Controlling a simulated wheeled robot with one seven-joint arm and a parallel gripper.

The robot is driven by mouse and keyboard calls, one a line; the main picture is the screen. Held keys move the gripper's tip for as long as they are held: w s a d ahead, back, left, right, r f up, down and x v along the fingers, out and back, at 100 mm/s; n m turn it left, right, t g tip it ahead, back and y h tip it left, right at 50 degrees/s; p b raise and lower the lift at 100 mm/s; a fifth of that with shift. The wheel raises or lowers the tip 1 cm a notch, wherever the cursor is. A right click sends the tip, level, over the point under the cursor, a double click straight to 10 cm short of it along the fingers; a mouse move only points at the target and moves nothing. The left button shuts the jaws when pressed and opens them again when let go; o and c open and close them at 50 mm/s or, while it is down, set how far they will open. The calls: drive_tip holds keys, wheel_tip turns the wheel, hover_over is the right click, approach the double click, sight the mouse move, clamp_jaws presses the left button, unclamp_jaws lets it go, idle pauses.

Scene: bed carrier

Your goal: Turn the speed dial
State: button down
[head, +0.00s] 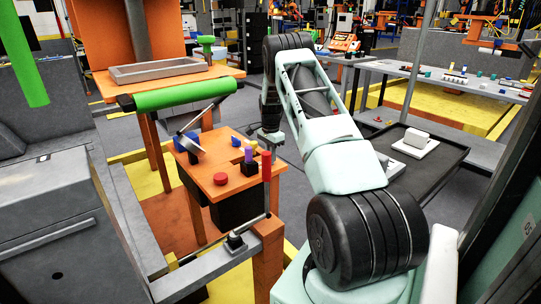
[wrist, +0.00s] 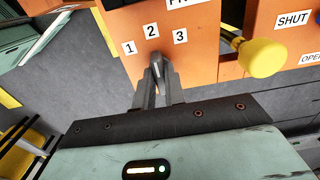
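The speed dial (wrist: 157,64) is a small grey knob on an orange panel face, below labels 1, 2 and 3 in the wrist view. It lies between the tips of my gripper (wrist: 157,76), whose narrow fingers appear closed around it. The fingers partly hide the dial, so its exact setting is unclear. In the head view, my gripper (head: 268,137) points down at the far right side of the orange control box (head: 205,186); the dial is hidden there.
A yellow knob (wrist: 262,58) sticks out right of the dial, near a SHUT label (wrist: 293,19). A red-handled lever (head: 266,167) stands in front. A black tray table (head: 437,170) is at right.

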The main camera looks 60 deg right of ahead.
drive_tip(key=shift+n, duration=0.4)
drive_tip(key=n+p, duration=0.1)
drive_tip(key=n, duration=0.2)
drive_tip(key=shift+r+n, duration=0.1)
drive_tip(key=shift+n, duration=0.2)
drive_tip(key=shift+n+p, duration=0.55)
drive_tip(key=shift+n, duration=1.75)
drive_tip(key=c, duration=1.5)
unclamp_jaws()
drive_tip(key=shift+o, duration=0.2)
wheel_tip(320, 180, up, 17)
drive_tip(key=shift+r, duration=0.15)
